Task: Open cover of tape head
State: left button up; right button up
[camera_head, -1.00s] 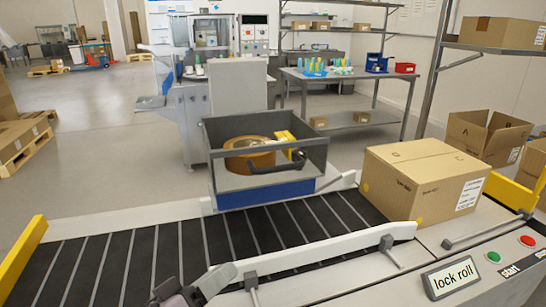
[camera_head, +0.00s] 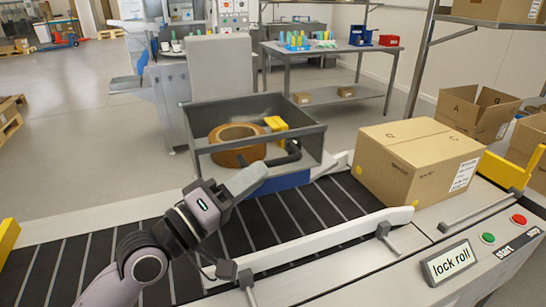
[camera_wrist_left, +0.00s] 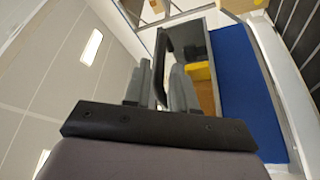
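The tape head is a grey open-framed box (camera_head: 202,150) with a blue base (camera_head: 290,181), standing at the far side of the conveyor. A brown tape roll (camera_head: 226,156), a yellow part (camera_head: 276,123) and a black curved handle (camera_head: 292,152) show inside its frame. My left gripper (camera_head: 258,172) is in front of the box's near side, reaching toward it from the lower left. My right gripper is not in view.
A closed carton (camera_head: 410,160) sits on the conveyor (camera_head: 90,255) to the right of the tape head. A side rail (camera_head: 330,238) runs along the near edge. A lock roll panel (camera_head: 452,262) and start and stop buttons are at the lower right.

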aim_at(273, 163)
pick_arm(q)
jog(key=shift+p+x, duration=0.3)
jog(key=shift+x, duration=2.35)
jog(key=shift+a, duration=0.1)
jog(key=shift+c, duration=0.3)
grip_shut()
